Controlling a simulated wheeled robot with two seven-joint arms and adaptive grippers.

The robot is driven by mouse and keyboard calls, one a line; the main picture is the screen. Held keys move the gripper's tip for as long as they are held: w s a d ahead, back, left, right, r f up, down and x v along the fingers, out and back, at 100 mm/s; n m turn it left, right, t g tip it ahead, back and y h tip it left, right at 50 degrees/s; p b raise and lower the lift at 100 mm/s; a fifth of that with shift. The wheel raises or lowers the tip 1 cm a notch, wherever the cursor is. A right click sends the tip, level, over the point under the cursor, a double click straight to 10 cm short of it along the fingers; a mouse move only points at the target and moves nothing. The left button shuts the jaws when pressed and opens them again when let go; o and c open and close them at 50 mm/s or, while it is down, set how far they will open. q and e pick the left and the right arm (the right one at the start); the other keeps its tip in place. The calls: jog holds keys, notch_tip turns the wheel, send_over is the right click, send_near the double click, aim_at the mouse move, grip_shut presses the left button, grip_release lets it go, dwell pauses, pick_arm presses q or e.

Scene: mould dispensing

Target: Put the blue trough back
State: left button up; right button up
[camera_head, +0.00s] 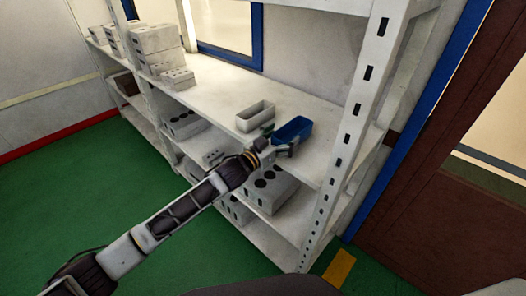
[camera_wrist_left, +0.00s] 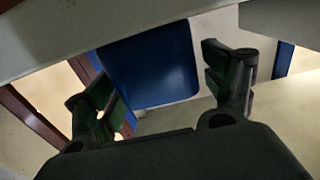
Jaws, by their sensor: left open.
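The blue trough (camera_head: 293,130) stands upright on the shelf's top board, near its front edge and the right end. My left gripper (camera_head: 279,141) is at the board's front edge, right at the trough's near end. In the left wrist view the trough (camera_wrist_left: 152,65) shows between the two spread fingers of my left gripper (camera_wrist_left: 158,85). A gap shows on the right finger's side; whether the left finger touches the trough I cannot tell. The left gripper is open. My right gripper is not in view.
A white trough (camera_head: 255,116) stands just left of the blue one. White blocks (camera_head: 158,45) are stacked farther left on the top board. Blocks with round holes (camera_head: 270,188) sit on the lower shelf. A perforated white post (camera_head: 352,120) rises to the right.

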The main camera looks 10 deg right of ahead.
pick_arm(q)
jog(key=v, duration=1.1)
jog(key=shift+b, duration=0.45)
dwell(0.4)
